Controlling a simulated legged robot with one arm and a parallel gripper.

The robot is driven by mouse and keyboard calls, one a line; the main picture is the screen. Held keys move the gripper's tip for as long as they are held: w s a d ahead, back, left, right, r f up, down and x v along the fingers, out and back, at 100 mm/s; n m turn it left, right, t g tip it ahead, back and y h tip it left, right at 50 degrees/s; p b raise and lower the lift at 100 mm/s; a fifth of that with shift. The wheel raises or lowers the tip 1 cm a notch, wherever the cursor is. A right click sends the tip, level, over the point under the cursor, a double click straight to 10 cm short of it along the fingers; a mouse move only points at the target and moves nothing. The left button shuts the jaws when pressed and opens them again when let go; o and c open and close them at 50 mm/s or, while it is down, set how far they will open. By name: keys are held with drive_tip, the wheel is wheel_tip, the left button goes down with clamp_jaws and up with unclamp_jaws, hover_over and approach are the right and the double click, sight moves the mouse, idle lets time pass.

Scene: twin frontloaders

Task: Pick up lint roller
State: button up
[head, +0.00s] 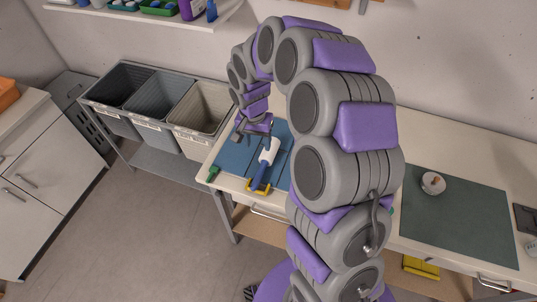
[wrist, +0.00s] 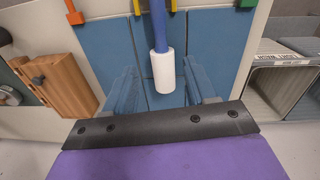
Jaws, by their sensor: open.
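The lint roller has a white roll (head: 269,149) and a blue handle (head: 260,176). It lies on the blue panelled mat at the left end of the worktop, its handle end at a yellow bracket (head: 258,188). My gripper (head: 254,131) is just behind the roll, with its fingers apart and nothing held. In the wrist view the white roll (wrist: 163,72) is ahead of my gripper (wrist: 161,67), roughly centred between the fingers. The blue handle (wrist: 158,25) runs away to the top edge. I cannot tell the exact gap between fingers and roll.
A blue mat (head: 234,158) lies under the roller, with a green clip (head: 213,174) at its left edge. Grey and beige bins (head: 200,116) stand left of the worktop. A wooden block (wrist: 62,84) shows at left in the wrist view. A green mat (head: 455,220) holds a small bowl (head: 433,183).

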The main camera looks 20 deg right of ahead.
sight(261, 168)
drive_tip(key=f, duration=0.4)
drive_tip(key=f+b, duration=0.1)
drive_tip(key=f, duration=0.9)
drive_tip(key=shift+s+d+f, duration=0.1)
drive_tip(key=shift+d+f, duration=0.1)
drive_tip(key=shift+d, duration=0.2)
drive_tip(key=shift+c, duration=0.2)
clamp_jaws()
